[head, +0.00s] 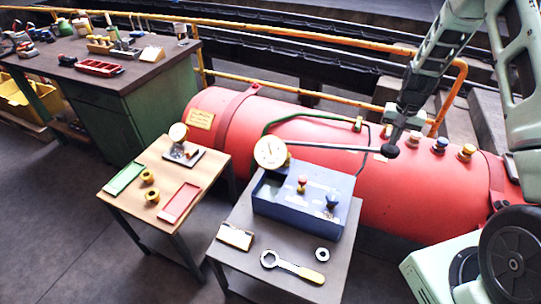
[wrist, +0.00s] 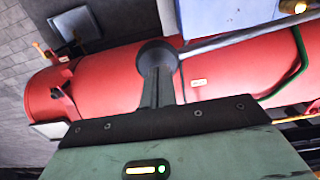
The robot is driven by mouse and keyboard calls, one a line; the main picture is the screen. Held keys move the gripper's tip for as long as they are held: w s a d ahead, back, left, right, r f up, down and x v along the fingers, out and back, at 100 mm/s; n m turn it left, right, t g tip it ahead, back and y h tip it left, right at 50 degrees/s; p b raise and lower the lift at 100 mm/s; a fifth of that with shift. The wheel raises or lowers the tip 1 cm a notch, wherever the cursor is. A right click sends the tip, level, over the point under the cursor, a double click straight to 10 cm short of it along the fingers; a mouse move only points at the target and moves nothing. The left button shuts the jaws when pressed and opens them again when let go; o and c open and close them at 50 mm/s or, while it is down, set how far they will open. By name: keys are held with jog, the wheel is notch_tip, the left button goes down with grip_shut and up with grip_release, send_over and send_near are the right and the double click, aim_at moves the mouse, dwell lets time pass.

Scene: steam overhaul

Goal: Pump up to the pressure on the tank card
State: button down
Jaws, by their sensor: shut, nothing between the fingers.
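The red tank (head: 330,150) lies behind the tables, with a yellow card (head: 200,120) at its left end; its writing is too small to read. A blue pump box (head: 300,210) stands on the grey table. A round white gauge (head: 270,152) sits at its back left; I cannot read its needle. The pump lever (head: 335,148) runs right from the box and ends in a dark round knob (head: 390,151). My gripper (head: 396,138) is shut and points down at the knob. In the wrist view my fingers (wrist: 157,88) overlap the knob (wrist: 157,55); contact is unclear.
The box carries a red knob (head: 302,181) and a blue knob (head: 332,201). A yellow-handled spanner (head: 293,267), a ring (head: 322,254) and a card (head: 235,236) lie before it. A wooden table (head: 150,220) with trays stands left. Valves (head: 440,145) top the tank.

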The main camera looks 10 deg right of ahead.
aim_at(385, 156)
jog(key=shift+a+f+b, duration=0.2)
jog(key=shift+f+b, duration=2.4)
jog(key=shift+f, duration=1.5)
notch_tip(385, 156, up, 8)
jog(key=p, duration=0.5)
jog(key=shift+d+r, duration=0.1)
jog(key=shift+r, duration=0.1)
jog(key=shift+d, duration=0.1)
jog(key=shift+r+p, duration=1.95)
jog(key=shift+r, duration=0.6)
jog(key=shift+w, duration=0.1)
